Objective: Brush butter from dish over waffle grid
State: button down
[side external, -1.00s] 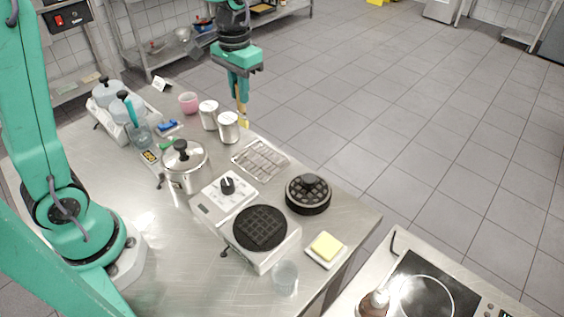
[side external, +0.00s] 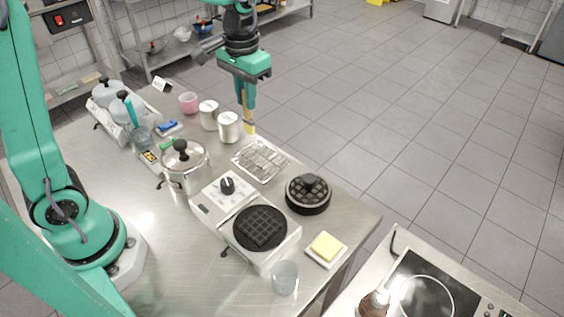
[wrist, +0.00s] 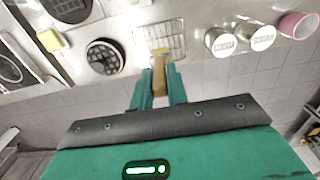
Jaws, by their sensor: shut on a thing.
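My gripper (side external: 248,103) is shut on a brush (side external: 249,124) with a wood-coloured handle, hanging bristles-down by the far edge of the table. The brush (wrist: 158,77) also shows between the fingers in the wrist view, its tip overlapping the wire rack. The butter, a pale yellow block, sits on a small white dish (side external: 312,254) at the table's near right corner; the wrist view shows the butter (wrist: 50,40) at upper left. The dark round waffle grid (side external: 260,228) lies open on its white base, left of the butter. My gripper is well away from both.
A round black gridded plate with a knob (side external: 308,194) stands between rack and butter. The wire rack (side external: 260,160), two metal canisters (side external: 228,127), a lidded pot (side external: 185,168) and a clear cup (side external: 285,278) are around. The hob (side external: 425,292) lies beyond the table.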

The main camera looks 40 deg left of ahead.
jog(key=s+d+r, duration=0.1)
jog(key=s+d, duration=0.8)
jog(key=d, duration=0.5)
jog(key=shift+d+r, duration=0.15)
jog(key=shift+d, duration=0.15)
